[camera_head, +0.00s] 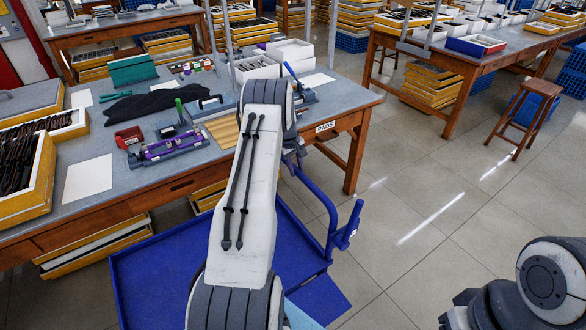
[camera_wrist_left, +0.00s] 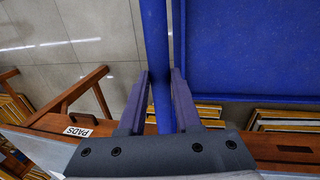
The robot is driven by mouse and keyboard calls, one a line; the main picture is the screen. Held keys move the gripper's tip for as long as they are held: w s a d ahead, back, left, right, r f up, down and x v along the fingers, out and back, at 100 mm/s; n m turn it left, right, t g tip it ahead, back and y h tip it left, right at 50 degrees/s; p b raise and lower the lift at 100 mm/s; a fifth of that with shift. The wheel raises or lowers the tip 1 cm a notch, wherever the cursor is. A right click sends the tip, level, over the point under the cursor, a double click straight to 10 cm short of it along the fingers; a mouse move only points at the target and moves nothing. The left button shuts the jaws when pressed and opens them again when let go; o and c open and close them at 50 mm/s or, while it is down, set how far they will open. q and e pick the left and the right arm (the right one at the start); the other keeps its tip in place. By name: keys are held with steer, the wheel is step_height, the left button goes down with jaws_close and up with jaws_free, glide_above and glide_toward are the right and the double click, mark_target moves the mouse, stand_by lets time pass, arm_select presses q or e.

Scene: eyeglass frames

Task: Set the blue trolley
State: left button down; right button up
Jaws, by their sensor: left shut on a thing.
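The blue trolley (camera_head: 160,268) stands on the floor at the front of the workbench, its flat deck partly hidden by my left arm. Its tubular handle (camera_head: 331,225) rises on the right side of the deck. My left gripper (camera_wrist_left: 162,88) is shut on the handle bar (camera_wrist_left: 155,40), which runs between its two fingers in the left wrist view. The trolley deck (camera_wrist_left: 250,50) shows there to the right of the bar. In the head view my arm mostly hides this grip. My right gripper is out of view.
The wooden workbench (camera_head: 345,108) with a PADS label holds trays, tools and a purple fixture (camera_head: 175,145). Yellow trays are stacked under it. A wooden stool (camera_head: 525,112) and another bench (camera_head: 470,68) stand at upper right. Tiled floor (camera_head: 430,190) right of the trolley is clear.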

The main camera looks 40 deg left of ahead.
arm_select(q)
steer(key=shift+w+a+r, duration=0.1)
steer(key=shift+w, duration=0.1)
steer(key=c, duration=0.7)
jaws_free()
steer(key=shift+o, duration=0.4)
step_height(320, 180, up, 10)
steer(key=s+b, duration=0.1)
steer(key=s, duration=0.1)
steer(key=shift+a, duration=0.2)
steer(key=shift+r, duration=0.1)
